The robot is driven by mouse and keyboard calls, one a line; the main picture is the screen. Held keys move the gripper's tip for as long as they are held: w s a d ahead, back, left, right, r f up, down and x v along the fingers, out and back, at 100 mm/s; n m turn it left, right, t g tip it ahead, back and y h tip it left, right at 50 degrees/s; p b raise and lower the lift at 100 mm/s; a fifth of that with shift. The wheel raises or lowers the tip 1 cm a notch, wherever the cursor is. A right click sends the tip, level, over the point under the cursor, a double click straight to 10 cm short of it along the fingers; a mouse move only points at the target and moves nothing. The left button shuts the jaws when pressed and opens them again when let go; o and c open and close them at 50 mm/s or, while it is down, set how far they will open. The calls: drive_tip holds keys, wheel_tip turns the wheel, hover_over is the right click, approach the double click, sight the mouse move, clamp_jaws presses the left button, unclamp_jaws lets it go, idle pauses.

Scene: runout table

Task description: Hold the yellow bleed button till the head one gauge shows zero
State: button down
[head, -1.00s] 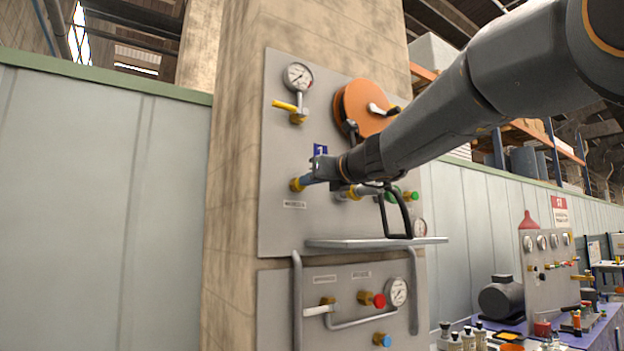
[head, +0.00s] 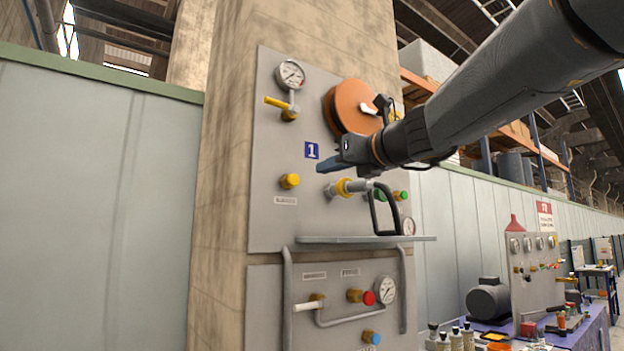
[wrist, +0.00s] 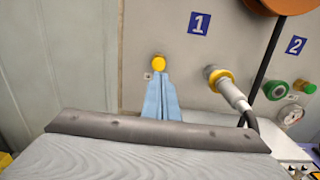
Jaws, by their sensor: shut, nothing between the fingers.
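The yellow bleed button (head: 290,180) sits on the grey upright panel (head: 270,225), below left of the blue "1" sign (head: 312,150). It also shows in the wrist view (wrist: 158,63), just beyond my fingertips. My gripper (head: 322,168) is shut and empty, its blue fingers to the right of the button in the head view. A gap shows between fingers and button there. The head one gauge (head: 290,75) is at the panel's upper left, above a yellow lever (head: 278,103). Its needle is too small to read surely.
A hose coupling (head: 345,187) with a black hose juts out right of the button. An orange reel (head: 350,107) is above it. A shelf (head: 365,240) sticks out below. A lower panel carries a red knob (head: 368,298) and another gauge (head: 386,290).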

drive_tip(key=shift+v, duration=1.4)
